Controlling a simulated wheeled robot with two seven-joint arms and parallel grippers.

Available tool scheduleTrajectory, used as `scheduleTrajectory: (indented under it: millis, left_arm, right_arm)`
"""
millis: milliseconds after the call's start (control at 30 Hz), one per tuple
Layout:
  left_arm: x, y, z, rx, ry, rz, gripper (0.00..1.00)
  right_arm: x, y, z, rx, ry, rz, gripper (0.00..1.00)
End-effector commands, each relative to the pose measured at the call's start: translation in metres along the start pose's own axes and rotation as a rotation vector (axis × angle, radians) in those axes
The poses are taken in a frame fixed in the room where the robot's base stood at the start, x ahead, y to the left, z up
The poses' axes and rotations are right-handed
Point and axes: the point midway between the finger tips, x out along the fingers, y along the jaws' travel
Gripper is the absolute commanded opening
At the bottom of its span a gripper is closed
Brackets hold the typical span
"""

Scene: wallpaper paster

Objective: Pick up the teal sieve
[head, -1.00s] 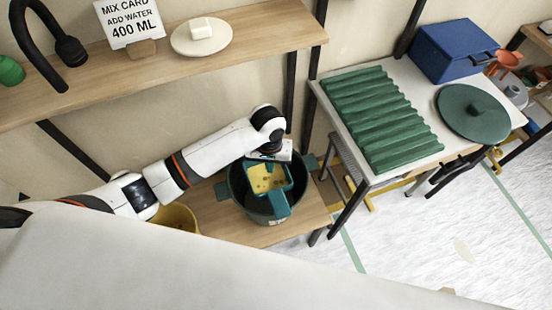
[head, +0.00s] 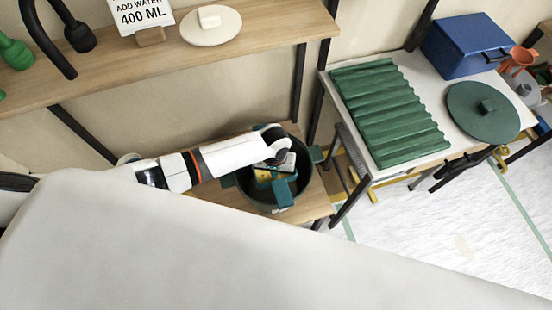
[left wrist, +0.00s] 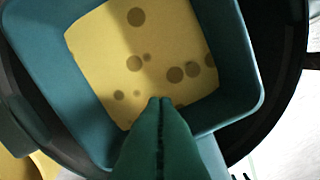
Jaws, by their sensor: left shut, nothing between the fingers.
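The teal sieve (head: 283,192) sits in the mouth of a dark pot (head: 305,199) on a low wooden shelf. In the left wrist view the sieve (left wrist: 236,75) is a square teal tray with a yellow bottom marked by several brown spots. Its pale teal handle runs down behind my fingers. My left gripper (left wrist: 160,102) is shut and empty, its green fingertips over the tray's near edge; I cannot tell whether they touch it. In the head view my left gripper (head: 283,168) is over the pot and hides part of the sieve. My right gripper is not in view.
A white table (head: 365,148) to the right holds a green corrugated sheet (head: 390,115), a round green lid (head: 482,112) and a blue box (head: 465,45). An upper shelf (head: 120,75) overhangs behind my arm. A white surface fills the foreground.

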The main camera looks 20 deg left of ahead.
Motion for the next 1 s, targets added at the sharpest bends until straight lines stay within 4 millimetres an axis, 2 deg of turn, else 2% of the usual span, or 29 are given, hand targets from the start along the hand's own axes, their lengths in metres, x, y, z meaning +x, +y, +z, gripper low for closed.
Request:
scheduleTrajectory:
  millis: [133,533,800,1000]
  left_arm:
    - [-0.001,0.001,-0.009,0.000,0.000,0.001,0.00]
    - [-0.002,0.000,-0.013,-0.001,0.002,0.001,0.00]
    - [-0.006,0.000,-0.049,-0.002,0.006,0.000,0.00]
    - [-0.002,0.000,-0.064,-0.001,0.004,0.000,0.00]
  right_arm:
    - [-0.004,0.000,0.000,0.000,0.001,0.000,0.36]
    - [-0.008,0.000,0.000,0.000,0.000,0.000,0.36]
    - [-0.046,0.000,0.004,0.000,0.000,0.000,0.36]
    - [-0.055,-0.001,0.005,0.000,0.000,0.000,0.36]
